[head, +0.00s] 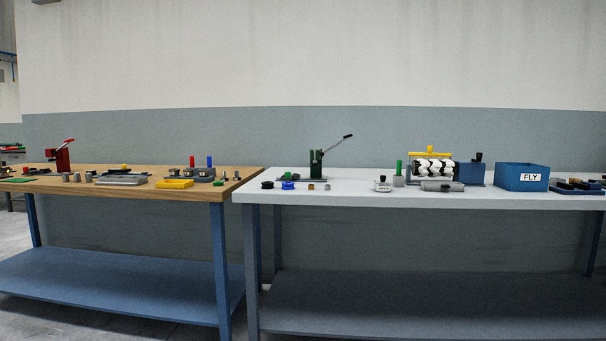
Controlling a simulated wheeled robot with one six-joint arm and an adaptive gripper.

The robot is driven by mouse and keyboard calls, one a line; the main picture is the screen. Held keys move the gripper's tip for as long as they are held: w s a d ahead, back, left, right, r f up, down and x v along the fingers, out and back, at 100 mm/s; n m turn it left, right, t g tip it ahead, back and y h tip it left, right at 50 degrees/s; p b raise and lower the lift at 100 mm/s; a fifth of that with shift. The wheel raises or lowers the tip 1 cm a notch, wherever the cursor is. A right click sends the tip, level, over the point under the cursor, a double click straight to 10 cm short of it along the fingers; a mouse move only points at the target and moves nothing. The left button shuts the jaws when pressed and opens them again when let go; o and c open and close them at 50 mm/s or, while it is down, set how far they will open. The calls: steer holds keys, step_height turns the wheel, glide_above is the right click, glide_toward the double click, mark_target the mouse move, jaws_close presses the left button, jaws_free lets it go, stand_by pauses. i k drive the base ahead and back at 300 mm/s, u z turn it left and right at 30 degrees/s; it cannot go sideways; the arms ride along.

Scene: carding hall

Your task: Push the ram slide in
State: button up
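No part is plainly recognisable as the ram slide from this distance. A dark green lever press (316,163) stands on the white-topped bench (350,196), its long handle raised toward the upper right. A red press (62,158) with a red handle stands at the left on the wooden bench (215,190). Either could carry a ram, but the slide's position is too small to tell. A grey cylindrical device (441,187) lies near the white bench's front edge. My gripper is not in view.
The white bench also holds a yellow-framed roller unit (431,167), a blue box marked FLY (521,177), a green-handled block (398,175) and small rings. A yellow tray (174,184) lies on the wooden bench. Both benches have low blue-grey shelves. A wall stands behind.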

mark_target(287, 175)
steer(key=z, duration=0.65)
steer(key=i, duration=2.05)
steer(key=u, duration=0.55)
